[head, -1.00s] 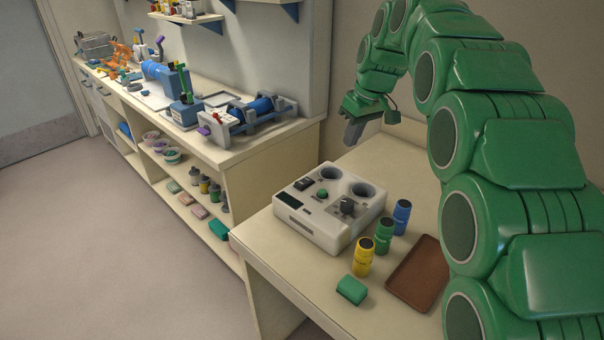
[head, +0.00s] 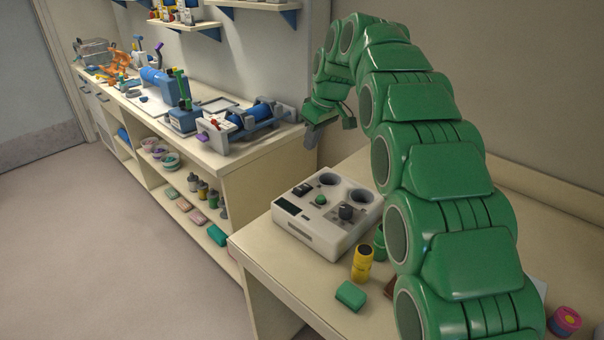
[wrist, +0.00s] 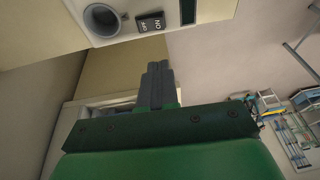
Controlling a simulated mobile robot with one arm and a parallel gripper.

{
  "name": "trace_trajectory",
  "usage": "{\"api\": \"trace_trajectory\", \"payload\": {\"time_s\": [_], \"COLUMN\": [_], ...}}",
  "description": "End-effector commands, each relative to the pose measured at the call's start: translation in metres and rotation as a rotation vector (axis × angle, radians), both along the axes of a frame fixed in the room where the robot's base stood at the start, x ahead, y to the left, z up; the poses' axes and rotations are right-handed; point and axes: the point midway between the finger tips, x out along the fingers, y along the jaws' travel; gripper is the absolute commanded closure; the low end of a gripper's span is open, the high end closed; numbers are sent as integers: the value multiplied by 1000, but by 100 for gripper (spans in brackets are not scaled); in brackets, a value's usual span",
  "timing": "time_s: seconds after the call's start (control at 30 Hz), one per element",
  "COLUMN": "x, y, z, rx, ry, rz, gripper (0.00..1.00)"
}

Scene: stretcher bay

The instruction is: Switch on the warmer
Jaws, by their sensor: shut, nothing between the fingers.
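The warmer (head: 312,236) is a white box at the left end of the near table in the head view. Its top has two round wells, a dark display (head: 291,207), a black rocker switch (head: 302,188), a green button (head: 320,200) and a black knob (head: 346,211). In the wrist view the switch (wrist: 150,22) carries ON and OFF marks and sits beside a well (wrist: 102,20). My gripper (head: 311,138) is shut and empty. It hangs above and behind the warmer, apart from it. Its closed fingers (wrist: 158,70) point up in the wrist view.
A yellow vial (head: 362,263) and a partly hidden green vial (head: 380,243) stand right of the warmer. A green block (head: 351,295) lies at the table's front. My arm covers much of the table's right side. A long bench (head: 240,155) with equipment stands at the left.

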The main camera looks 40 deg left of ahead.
Motion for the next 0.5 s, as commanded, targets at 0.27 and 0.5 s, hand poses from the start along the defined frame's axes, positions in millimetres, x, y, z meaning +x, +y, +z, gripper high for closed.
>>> {"api": "trace_trajectory", "payload": {"time_s": [0.27,0.5], "x": [-4,-5], "y": [7,19], "z": [-28,-66], "rx": [-6,-4], "ry": [6,3], "rz": [2,2], "gripper": [100,100]}}
